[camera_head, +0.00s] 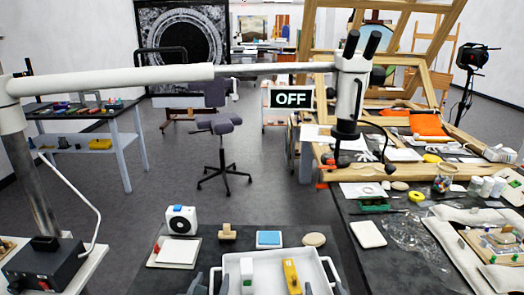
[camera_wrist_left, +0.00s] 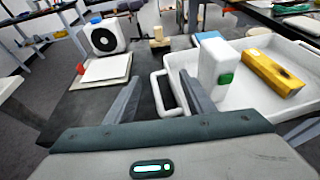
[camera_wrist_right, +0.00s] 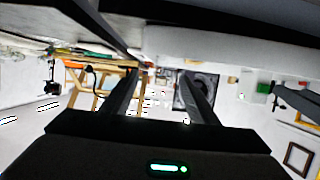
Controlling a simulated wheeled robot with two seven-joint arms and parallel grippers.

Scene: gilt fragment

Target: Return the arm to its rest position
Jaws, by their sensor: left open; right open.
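My left gripper (camera_wrist_left: 157,78) is open at the left end of a white tray (camera_head: 262,254). In the left wrist view, the tray's handle (camera_wrist_left: 156,92) shows between its two fingers. I cannot tell whether the fingers touch the handle. In the tray stand a white bottle-like block with a green patch (camera_wrist_left: 215,65) and a yellow block (camera_wrist_left: 272,72). My right gripper (camera_wrist_right: 160,78) is open, with nothing between its fingers. Its wrist view shows the room upside down, with a wooden frame and a dark round picture far off.
A white fan-like device (camera_head: 180,220), a wooden stamp-like piece (camera_head: 227,232), a blue pad (camera_head: 269,238) and a round tan disc (camera_head: 314,240) sit behind the tray. A microscope on a long boom (camera_head: 150,77) spans above. The right-hand bench is crowded. Open floor (camera_head: 150,190) lies beyond.

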